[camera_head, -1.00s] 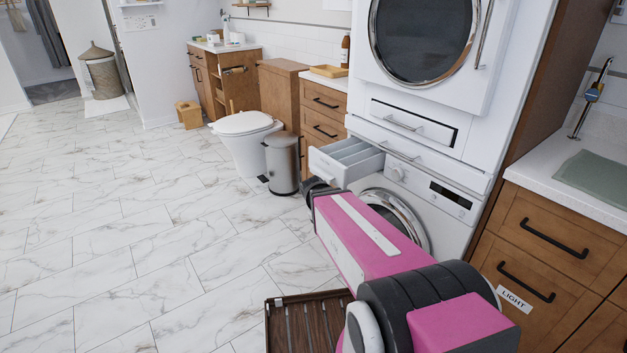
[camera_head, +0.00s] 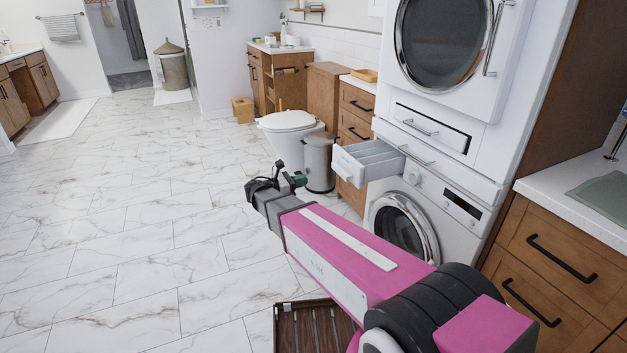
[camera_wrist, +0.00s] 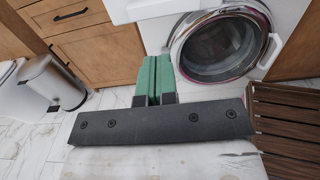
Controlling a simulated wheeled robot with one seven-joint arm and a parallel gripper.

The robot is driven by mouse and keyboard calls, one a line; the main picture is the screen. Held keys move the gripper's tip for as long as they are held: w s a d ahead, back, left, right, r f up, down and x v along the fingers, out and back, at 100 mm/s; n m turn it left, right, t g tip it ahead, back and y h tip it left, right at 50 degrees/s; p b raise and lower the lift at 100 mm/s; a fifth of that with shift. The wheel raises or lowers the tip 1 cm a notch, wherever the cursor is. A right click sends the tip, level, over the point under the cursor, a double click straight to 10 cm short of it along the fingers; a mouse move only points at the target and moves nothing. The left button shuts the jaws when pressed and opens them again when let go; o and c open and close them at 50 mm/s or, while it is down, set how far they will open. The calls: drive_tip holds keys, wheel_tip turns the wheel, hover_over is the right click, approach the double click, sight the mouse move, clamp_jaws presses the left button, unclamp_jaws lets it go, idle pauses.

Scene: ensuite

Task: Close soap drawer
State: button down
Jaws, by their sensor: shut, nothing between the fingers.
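The soap drawer (camera_head: 368,161) is a white drawer with inner compartments. It stands pulled out from the washing machine (camera_head: 410,215), at the machine's upper left. My gripper (camera_head: 294,180) is at the end of my pink arm, left of the drawer and in front of the trash bin, apart from the drawer in the picture. In the wrist view my green fingers (camera_wrist: 156,80) are together with nothing between them, pointing toward the washing machine (camera_wrist: 215,45). A white edge at the top of the wrist view may be the drawer's underside; I cannot tell.
A grey pedal bin (camera_head: 319,163) and a toilet (camera_head: 290,135) stand beyond my gripper. A dryer (camera_head: 445,50) sits above the washer. The tiled floor at left is clear.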

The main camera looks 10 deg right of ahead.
sight(338, 172)
drive_tip(key=x, duration=1.3)
drive_tip(key=x, duration=2)
drive_tip(key=shift+w+d+f, duration=0.1)
drive_tip(key=shift+d+f, duration=0.05)
drive_tip(key=shift+d, duration=0.1)
